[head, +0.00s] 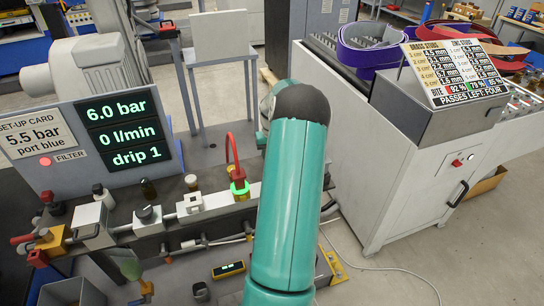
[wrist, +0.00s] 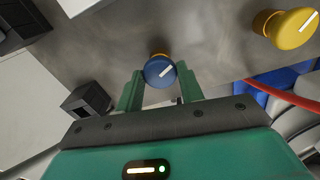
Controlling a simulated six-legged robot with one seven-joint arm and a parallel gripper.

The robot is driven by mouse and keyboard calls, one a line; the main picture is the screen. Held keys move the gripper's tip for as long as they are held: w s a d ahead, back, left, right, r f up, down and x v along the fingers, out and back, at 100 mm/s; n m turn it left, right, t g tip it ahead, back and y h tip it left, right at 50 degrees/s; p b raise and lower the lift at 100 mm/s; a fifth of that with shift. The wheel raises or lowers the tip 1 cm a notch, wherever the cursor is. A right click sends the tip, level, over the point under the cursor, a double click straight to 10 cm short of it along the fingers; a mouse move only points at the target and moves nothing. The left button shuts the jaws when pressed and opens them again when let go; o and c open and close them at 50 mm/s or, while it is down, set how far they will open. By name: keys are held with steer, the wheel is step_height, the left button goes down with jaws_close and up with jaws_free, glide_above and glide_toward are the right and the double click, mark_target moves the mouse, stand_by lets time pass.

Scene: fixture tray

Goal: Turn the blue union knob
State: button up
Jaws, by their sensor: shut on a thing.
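The blue union knob (wrist: 160,71) is in the upper middle of the wrist view. It is round, with a white mark slanting up to the right across its face and a bit of orange-yellow behind it. My gripper (wrist: 159,79) has one green finger on each side of the knob and is shut on it. In the head view my teal arm (head: 291,205) hides the gripper and the knob. The display panel (head: 124,127) reads 6.0 bar, 0 l/min and drip 1. The set-up card (head: 33,139) reads 5.5 bar, port blue.
A yellow knob (wrist: 290,29) with a white mark stands to the right in the wrist view, with a red hose (wrist: 285,94) below it. A black block (wrist: 87,100) lies left of my gripper. A green-lit fitting (head: 240,188) stands left of my arm, a grey-white cabinet (head: 350,150) right.

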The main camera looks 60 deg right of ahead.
steer(key=m, duration=0.4)
steer(key=shift+r+m, duration=0.1)
steer(key=shift+m, duration=0.3)
stand_by(0.4)
steer(key=o, duration=1)
step_height(320, 180, up, 14)
steer(key=shift+f, duration=0.1)
